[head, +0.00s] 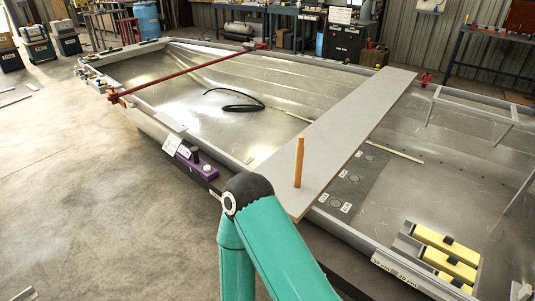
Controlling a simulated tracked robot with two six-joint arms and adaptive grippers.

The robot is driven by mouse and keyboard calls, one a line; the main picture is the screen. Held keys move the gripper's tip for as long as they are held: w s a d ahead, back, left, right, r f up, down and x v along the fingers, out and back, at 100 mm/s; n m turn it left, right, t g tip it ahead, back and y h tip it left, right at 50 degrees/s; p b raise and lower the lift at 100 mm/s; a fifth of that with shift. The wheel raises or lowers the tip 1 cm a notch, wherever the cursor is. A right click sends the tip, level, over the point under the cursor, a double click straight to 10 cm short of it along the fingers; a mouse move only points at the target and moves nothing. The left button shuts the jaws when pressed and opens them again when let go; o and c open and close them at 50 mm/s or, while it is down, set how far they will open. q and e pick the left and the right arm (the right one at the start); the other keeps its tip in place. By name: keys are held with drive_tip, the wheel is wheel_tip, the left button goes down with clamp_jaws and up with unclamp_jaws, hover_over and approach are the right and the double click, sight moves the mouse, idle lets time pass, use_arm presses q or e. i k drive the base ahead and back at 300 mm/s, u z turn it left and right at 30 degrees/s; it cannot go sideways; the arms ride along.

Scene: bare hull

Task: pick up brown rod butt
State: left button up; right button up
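The brown rod butt (299,160) stands upright near the front end of a long grey plank (350,118) that lies across the hull. It is a slim orange-brown cylinder, and its whole length shows. One of my teal arms bends at the bottom middle, close in front of the plank's near end. Neither gripper shows in the head view, so their places relative to the rod butt are hidden.
The open metal hull (190,110) has a raised rim around it. A red bar (185,74) crosses its left part, and a black coiled hose (235,104) lies inside. Yellow blocks (447,250) sit at the lower right.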

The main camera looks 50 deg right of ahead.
sight(300, 148)
drive_tip(key=z, duration=0.35)
drive_tip(key=i, duration=1.25)
drive_tip(key=z, duration=1.2)
drive_tip(key=i, duration=0.55)
drive_tip(key=z, duration=0.25)
drive_tip(key=k, duration=0.95)
drive_tip(key=z, duration=0.15)
drive_tip(key=i, duration=0.95)
drive_tip(key=u, duration=0.05)
